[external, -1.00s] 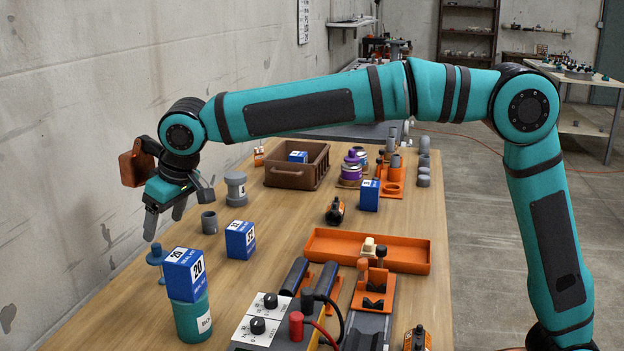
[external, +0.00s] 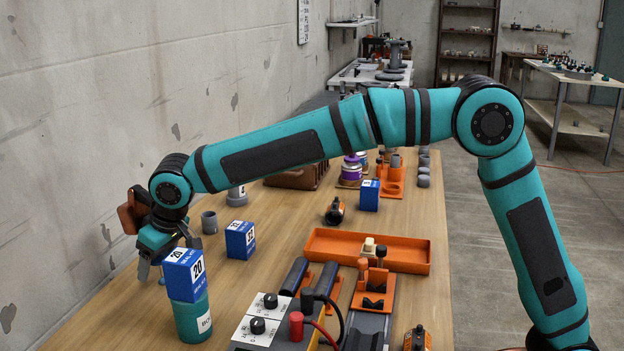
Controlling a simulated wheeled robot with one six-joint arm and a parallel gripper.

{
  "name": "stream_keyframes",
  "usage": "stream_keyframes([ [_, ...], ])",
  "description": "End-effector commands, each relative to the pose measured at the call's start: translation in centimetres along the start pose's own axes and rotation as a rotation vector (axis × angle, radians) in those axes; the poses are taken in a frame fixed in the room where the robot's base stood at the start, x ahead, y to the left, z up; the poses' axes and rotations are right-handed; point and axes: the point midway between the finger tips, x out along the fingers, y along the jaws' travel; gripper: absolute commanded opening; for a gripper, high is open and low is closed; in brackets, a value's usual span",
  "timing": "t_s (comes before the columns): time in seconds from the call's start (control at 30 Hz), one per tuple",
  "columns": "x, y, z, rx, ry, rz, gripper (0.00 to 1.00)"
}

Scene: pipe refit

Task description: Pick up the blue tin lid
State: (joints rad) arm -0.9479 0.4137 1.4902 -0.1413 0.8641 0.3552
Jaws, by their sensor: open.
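The blue tin lid (external: 162,281) lies near the table's left edge, behind and left of a blue-and-white box. It is mostly hidden by that box and my gripper, and only a small blue part shows. My gripper (external: 165,258) points down over the lid's place with its fingers apart. One finger is to the left of the lid, the other is at the upper right, close to the box. I cannot tell whether a finger touches the lid.
The blue-and-white box (external: 184,275) stands on a teal tin (external: 193,320), close by my gripper. Another blue box (external: 240,240) and a grey pipe piece (external: 209,222) are to the right. An orange tray (external: 367,250) lies further right. The wall is close on the left.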

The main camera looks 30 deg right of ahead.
Motion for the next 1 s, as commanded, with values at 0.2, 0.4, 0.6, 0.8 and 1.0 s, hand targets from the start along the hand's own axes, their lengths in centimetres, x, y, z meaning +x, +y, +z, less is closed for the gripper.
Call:
stream_keyframes([
  [0.2, 0.8, 0.0, 0.0, 0.0, 0.002, -0.001, 0.72],
  [0.4, 0.7, 0.0, 0.0, 0.0, 0.001, 0.0, 0.5],
  [0.6, 0.7, 0.0, 0.0, 0.0, 0.002, 0.0, 0.24],
  [0.8, 0.6, 0.0, -0.1, 0.0, 0.002, -0.001, 0.24],
  [1.0, -1.2, 0.0, -0.9, 0.0, 0.004, -0.001, 0.24],
])
